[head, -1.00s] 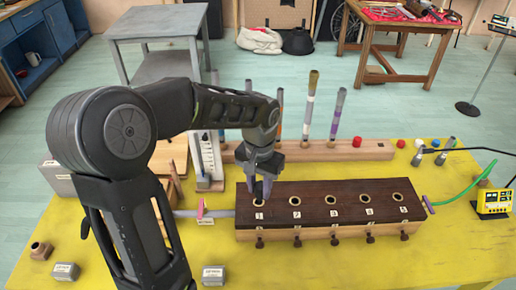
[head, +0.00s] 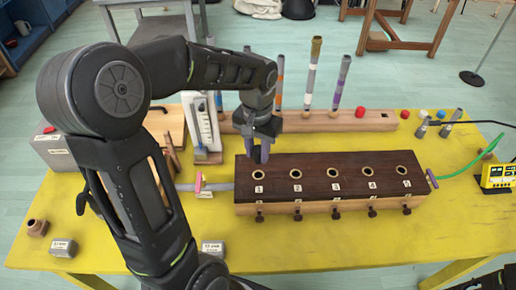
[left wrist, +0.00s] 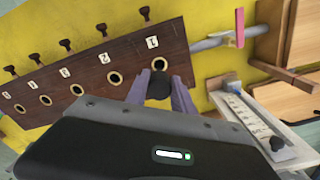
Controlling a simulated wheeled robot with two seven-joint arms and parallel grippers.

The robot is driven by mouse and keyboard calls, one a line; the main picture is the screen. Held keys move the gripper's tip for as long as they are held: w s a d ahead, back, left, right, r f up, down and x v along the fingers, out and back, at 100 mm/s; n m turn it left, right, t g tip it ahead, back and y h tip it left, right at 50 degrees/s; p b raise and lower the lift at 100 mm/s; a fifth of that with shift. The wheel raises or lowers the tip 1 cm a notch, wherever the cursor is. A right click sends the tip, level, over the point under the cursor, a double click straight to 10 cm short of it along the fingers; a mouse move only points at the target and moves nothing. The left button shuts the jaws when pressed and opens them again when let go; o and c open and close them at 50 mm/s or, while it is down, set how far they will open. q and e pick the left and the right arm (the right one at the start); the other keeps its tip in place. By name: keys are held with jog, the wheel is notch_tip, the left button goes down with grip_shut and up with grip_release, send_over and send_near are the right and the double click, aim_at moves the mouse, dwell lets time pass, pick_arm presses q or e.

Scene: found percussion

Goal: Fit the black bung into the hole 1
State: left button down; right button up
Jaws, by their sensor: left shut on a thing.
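The black bung (left wrist: 159,88) is between the fingers of my left gripper (head: 259,154), which is shut on it; the gripper also shows in the left wrist view (left wrist: 161,94). In the head view the fingers mostly hide the bung. The dark wooden block (head: 330,193) has a row of round holes with number labels. Hole 1 (head: 259,174) is the leftmost in the head view and looks open and empty; it also shows in the left wrist view (left wrist: 159,63). The bung is just behind hole 1, apart from it. My right gripper is not in view.
A pink clip on a grey tube (head: 199,184) is left of the block. A white gauge stand (head: 206,135) and a wooden rack with upright tubes (head: 345,121) stand behind. Small labelled weights (head: 63,247) lie at the front left. The yellow table (head: 330,252) is clear before the block.

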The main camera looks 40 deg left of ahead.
aim_at(258, 163)
pick_arm(q)
jog(key=shift+f+b, duration=1.6)
jog(key=shift+f, duration=0.8)
jog(key=shift+f+b, duration=1.35)
jog(key=shift+f, duration=0.4)
jog(key=c, duration=1)
grip_release()
jog(key=shift+r, duration=0.2)
notch_tip(258, 163, up, 8)
jog(key=shift+f, duration=0.25)
